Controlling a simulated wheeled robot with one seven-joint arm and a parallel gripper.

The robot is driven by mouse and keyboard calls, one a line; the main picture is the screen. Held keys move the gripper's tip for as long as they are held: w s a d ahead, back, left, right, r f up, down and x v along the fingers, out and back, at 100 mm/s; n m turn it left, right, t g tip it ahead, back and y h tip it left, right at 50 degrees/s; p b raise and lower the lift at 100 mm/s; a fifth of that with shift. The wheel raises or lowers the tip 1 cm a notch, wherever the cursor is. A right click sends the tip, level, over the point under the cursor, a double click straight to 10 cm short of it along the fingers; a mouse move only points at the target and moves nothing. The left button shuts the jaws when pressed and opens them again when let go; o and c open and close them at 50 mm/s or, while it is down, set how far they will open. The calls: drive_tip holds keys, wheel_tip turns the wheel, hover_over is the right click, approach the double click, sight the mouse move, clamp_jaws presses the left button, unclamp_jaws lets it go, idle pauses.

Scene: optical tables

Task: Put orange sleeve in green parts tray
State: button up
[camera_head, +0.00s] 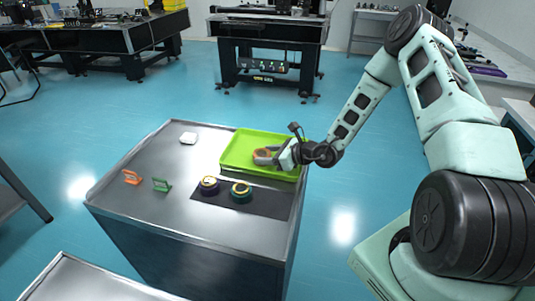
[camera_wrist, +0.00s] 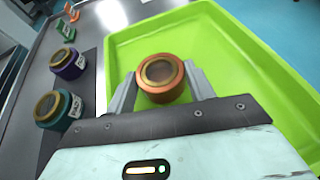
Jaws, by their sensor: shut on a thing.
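The orange sleeve (camera_wrist: 161,88) is a short ring with a tan rim and dark centre. It sits between the two fingers of my gripper (camera_wrist: 163,90) in the wrist view, and the gripper is shut on it. In the head view the orange sleeve (camera_head: 263,156) shows at the tip of my gripper (camera_head: 268,156), over the green parts tray (camera_head: 242,140). The tray is bright green and shallow, with a raised rim (camera_wrist: 232,18). I cannot tell whether the sleeve touches the tray floor.
A purple sleeve (camera_head: 209,186) and a teal sleeve (camera_head: 241,192) stand on a dark mat (camera_head: 268,203) in front of the tray. Bare table lies left of the tray.

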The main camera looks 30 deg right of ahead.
drive_tip(key=o, duration=1.1)
drive_tip(key=shift+f, duration=0.1)
